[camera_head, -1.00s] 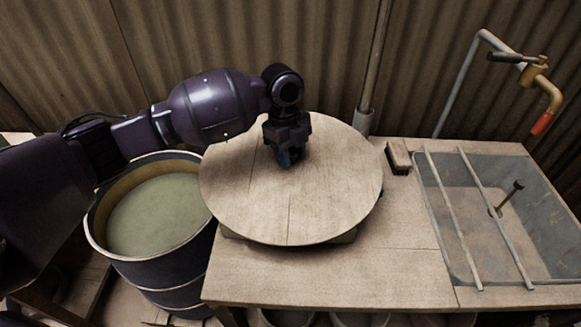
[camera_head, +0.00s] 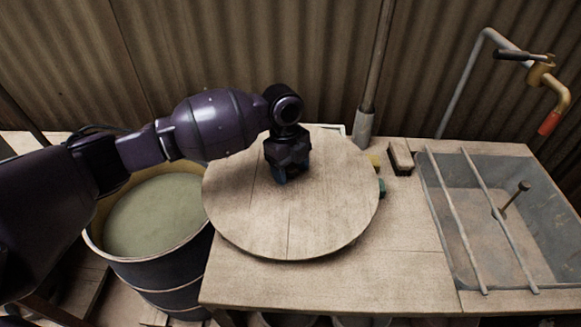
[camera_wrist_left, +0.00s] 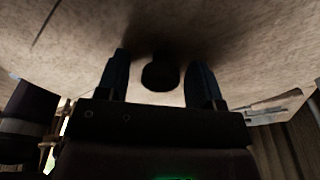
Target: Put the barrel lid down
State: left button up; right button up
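The barrel lid (camera_head: 325,215) is a round, pale wooden disc. It lies flat over the workbench (camera_head: 400,275), right of the barrel (camera_head: 175,275); its near edge looks on or very close to the bench top. My left gripper (camera_head: 280,176) points down at the middle of the lid. In the left wrist view its two blue fingers (camera_wrist_left: 160,80) stand apart on either side of a dark round knob (camera_wrist_left: 160,72), with gaps showing at both sides. The open barrel holds greenish-grey liquid. My right gripper is not in view.
A sink (camera_head: 500,225) with two bars across it is at the right, under a tap (camera_head: 545,90). A brush-like block (camera_head: 400,155) lies behind the lid's right side. Small yellow and green things (camera_head: 381,187) show at the lid's right edge. The bench front is clear.

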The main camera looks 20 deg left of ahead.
pick_arm(q)
notch_tip(320, 180, up, 12)
jog(key=w+a+p, duration=0.1)
jog(key=p, duration=0.1)
jog(key=shift+a, duration=0.25)
dwell(0.5)
